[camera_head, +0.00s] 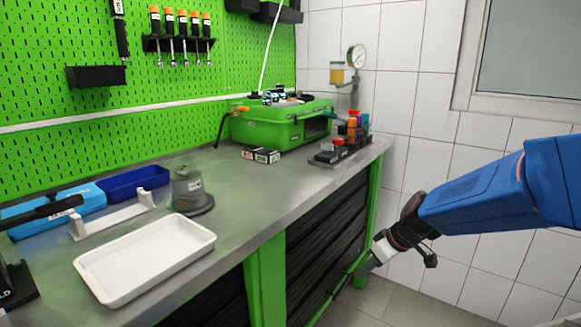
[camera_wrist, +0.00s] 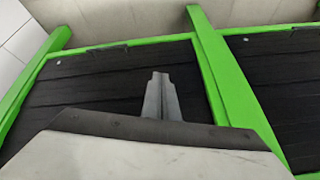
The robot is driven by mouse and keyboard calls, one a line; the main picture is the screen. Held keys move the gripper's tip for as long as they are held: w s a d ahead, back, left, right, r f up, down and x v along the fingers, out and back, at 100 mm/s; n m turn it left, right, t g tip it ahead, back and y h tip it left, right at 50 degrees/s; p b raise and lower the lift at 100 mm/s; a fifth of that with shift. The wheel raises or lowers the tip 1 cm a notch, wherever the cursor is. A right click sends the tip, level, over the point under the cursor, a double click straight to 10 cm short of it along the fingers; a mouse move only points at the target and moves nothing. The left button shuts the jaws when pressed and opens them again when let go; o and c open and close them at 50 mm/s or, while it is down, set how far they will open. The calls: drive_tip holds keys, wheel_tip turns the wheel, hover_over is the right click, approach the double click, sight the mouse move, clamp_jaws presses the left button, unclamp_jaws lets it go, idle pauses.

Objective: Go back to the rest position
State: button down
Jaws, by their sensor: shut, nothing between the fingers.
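My gripper (camera_head: 366,266) hangs at the end of my blue arm, in front of the workbench and below the level of its top, at the right of the head view. Its fingers point down and to the left. In the wrist view my gripper (camera_wrist: 160,82) shows its grey fingers together, with nothing between them. Behind the fingers are the dark drawer fronts (camera_wrist: 100,85) of the bench and its green frame (camera_wrist: 222,75). The gripper appears apart from the bench.
The workbench (camera_head: 240,215) carries a white tray (camera_head: 145,258), a grey pump part (camera_head: 188,190), a blue bin (camera_head: 133,182), a green case (camera_head: 275,128) and a rack of coloured parts (camera_head: 345,140). Tiled floor (camera_head: 400,305) lies clear under my arm. A tiled wall (camera_head: 410,110) stands behind.

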drive_tip(key=s+d+r+m+h, duration=0.1)
drive_tip(key=s+d+r+m, duration=0.1)
drive_tip(key=s, duration=0.6)
drive_tip(key=s+d+r+m+h, duration=0.2)
drive_tip(key=s+d+m, duration=0.1)
drive_tip(key=s, duration=0.6)
drive_tip(key=s+d+r+m+t+h, duration=0.1)
drive_tip(key=s+d+r+m, duration=0.1)
drive_tip(key=s, duration=0.7)
drive_tip(key=shift+d+r+m+h, duration=0.3)
drive_tip(key=shift+d+r, duration=0.05)
drive_tip(key=shift+d, duration=0.2)
drive_tip(key=shift+s, duration=0.1)
